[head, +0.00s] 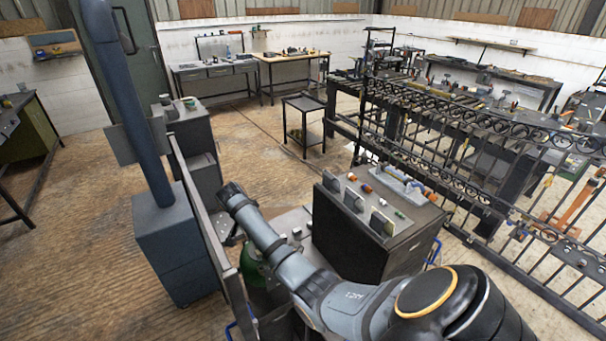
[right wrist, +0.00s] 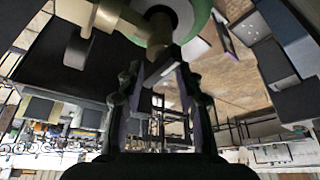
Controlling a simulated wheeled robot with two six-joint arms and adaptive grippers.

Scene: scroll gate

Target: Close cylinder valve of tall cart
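The green gas cylinder (head: 254,266) stands low in the cart, partly hidden behind my right arm in the head view. In the right wrist view its green rounded top (right wrist: 198,22) is at the upper edge, with a brass valve (right wrist: 108,16) beside it and a dark and grey round part in front. My right gripper (right wrist: 160,78) has its two fingers apart, pointing at the valve area. A pale grey bar shows between the fingertips; I cannot tell whether they touch it. My left gripper is not in view.
A dark cabinet (head: 365,237) with small items on top stands just right of the arm. A blue-grey post on a box base (head: 172,240) stands left. A long scrollwork gate (head: 450,125) fills the right side. The floor at back left is open.

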